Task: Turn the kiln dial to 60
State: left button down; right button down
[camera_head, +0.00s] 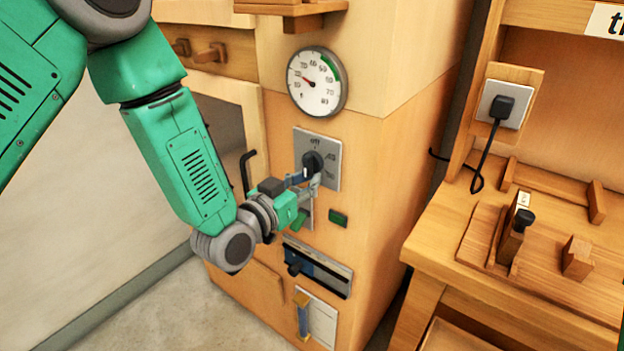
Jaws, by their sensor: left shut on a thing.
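The kiln dial is a black knob (312,161) on a grey metal plate (328,148) on the front of the wooden kiln cabinet (365,190). The plate reads "off" at the top, with other marks on its right side that are too small to read surely. My left gripper (308,177) reaches in from the left and is shut on the knob. The fingers partly hide the knob and the plate's lower left. Above the plate is a round gauge (316,82) with a red needle pointing to the upper left and a green band at its upper right. My right gripper does not show.
Below the dial are a green button (338,218), a dark slider panel (318,268) and a white panel with a blue and wood handle (303,315). A black door handle (247,170) stands left of the gripper. A wooden bench (450,240) with a plugged socket (500,104) is at right.

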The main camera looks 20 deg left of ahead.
pick_arm(q)
jog(key=shift+w+a+r+m+t, duration=0.15)
jog(key=shift+w+r+m+t, duration=0.15)
jog(key=shift+r, duration=0.45)
jog(key=c, duration=1.1)
grip_release()
jog(key=shift+r, duration=0.1)
jog(key=shift+s, duration=0.35)
jog(key=shift+f, duration=0.3)
jog(key=shift+s+a, duration=0.1)
jog(key=shift+s, duration=0.05)
jog(key=v, duration=1.1)
jog(key=shift+s+a+r, duration=0.15)
jog(key=shift+s+a, duration=0.05)
jog(key=shift+s, duration=0.05)
